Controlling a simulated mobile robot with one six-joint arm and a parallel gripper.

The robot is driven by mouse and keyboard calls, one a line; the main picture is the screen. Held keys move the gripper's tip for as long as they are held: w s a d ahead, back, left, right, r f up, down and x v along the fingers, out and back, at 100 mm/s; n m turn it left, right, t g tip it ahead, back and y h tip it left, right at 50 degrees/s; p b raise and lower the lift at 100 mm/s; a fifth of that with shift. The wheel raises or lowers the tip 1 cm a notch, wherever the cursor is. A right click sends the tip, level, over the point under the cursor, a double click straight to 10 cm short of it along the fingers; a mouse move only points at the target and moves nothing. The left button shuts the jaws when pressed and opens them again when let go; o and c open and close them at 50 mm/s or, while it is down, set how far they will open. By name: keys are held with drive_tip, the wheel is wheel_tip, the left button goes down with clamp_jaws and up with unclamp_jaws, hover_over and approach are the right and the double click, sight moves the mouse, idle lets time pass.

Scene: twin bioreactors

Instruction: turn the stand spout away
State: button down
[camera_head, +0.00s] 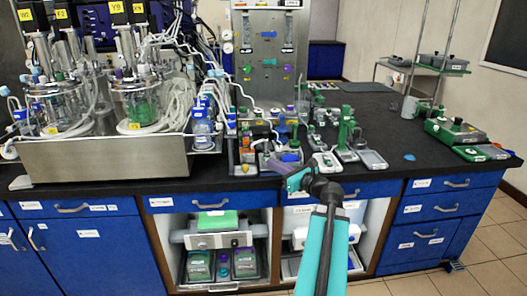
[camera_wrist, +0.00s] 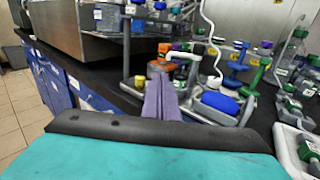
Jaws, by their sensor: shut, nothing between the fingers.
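My gripper (camera_head: 283,165) is over the front edge of the black bench, its purple fingers together with nothing between them. In the wrist view the shut fingers (camera_wrist: 162,98) point at a grey rack (camera_wrist: 128,80) holding bottles and coloured parts. A thin white curved tube (camera_wrist: 208,38) rises from that rack, beyond the fingers and apart from them. I cannot tell for sure whether this is the stand spout. Green stands (camera_head: 346,130) stand to the right of my gripper in the head view. A blue bottle (camera_wrist: 220,102) lies just right of the fingertips.
Twin glass bioreactors (camera_head: 140,100) with many tubes stand in a steel tray (camera_head: 105,160) at the left. A steel panel (camera_head: 268,60) rises behind the rack. A green device (camera_head: 455,132) is at the right. The black bench (camera_head: 400,165) is mostly clear before it.

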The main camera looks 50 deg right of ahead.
drive_tip(key=shift+h, duration=0.7)
drive_tip(key=s+d, duration=0.1)
drive_tip(key=s+d+r, duration=0.1)
drive_tip(key=s+d, duration=0.1)
drive_tip(key=shift+s+r, duration=0.2)
drive_tip(key=shift+r, duration=0.15)
drive_tip(key=shift+w, duration=0.1)
approach(259, 140)
drive_tip(key=w, duration=0.5)
drive_tip(key=shift+a+f, duration=0.15)
drive_tip(key=shift+f, duration=0.25)
drive_tip(key=shift+w, duration=0.3)
drive_tip(key=shift+w+a+p, duration=0.1)
drive_tip(key=shift+w+p, duration=0.35)
drive_tip(key=shift+w, duration=0.2)
drive_tip(key=shift+s+a, duration=0.1)
drive_tip(key=shift+s, duration=0.05)
